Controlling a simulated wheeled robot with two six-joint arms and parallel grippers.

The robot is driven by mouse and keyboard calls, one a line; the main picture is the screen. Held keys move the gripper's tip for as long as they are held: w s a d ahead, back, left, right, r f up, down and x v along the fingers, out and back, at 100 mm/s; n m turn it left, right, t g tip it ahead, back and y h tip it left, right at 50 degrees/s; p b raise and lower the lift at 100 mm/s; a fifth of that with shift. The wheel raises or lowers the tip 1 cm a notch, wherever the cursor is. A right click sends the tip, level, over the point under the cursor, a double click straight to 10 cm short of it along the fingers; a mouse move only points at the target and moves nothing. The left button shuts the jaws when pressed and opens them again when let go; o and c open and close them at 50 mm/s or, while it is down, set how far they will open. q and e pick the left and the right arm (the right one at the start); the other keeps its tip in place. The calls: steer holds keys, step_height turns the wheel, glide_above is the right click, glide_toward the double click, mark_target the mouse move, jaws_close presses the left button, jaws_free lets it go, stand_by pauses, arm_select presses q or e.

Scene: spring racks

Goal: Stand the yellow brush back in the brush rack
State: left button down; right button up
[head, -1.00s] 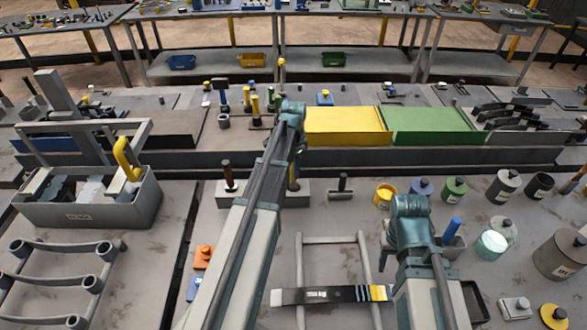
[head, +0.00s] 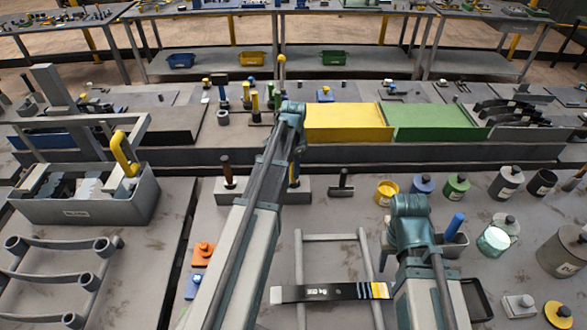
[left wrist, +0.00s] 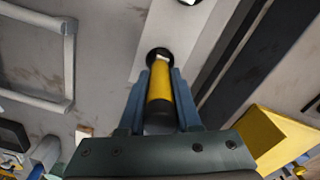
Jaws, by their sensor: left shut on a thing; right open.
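The yellow brush (left wrist: 160,88) is between the blue fingers of my left gripper (left wrist: 166,95), which is shut on its handle. Its dark far end meets a dark round opening on the pale brush rack (left wrist: 190,30); I cannot tell how deep it sits. In the head view the rack (head: 262,188) is a low light-grey bar, partly behind my left arm, and only a sliver of the yellow brush (head: 294,180) shows.
A dark-headed tool (head: 342,183) is just right of the rack. A grey bin (head: 90,210) stands left, and a pale frame (head: 330,238) with a striped strip (head: 330,292) lies in front. Several pots, including a yellow one (head: 386,193), and a blue handle (head: 455,224) are at right.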

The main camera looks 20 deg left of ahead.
arm_select(q)
steer(key=shift+f, duration=0.3)
steer(key=shift+c, duration=0.2)
jaws_free()
step_height(320, 180, up, 7)
steer(key=p, duration=0.6)
steer(key=shift+r+p, duration=0.1)
steer(key=shift+p, duration=0.25)
steer(key=shift+s, duration=0.1)
stand_by(0.6)
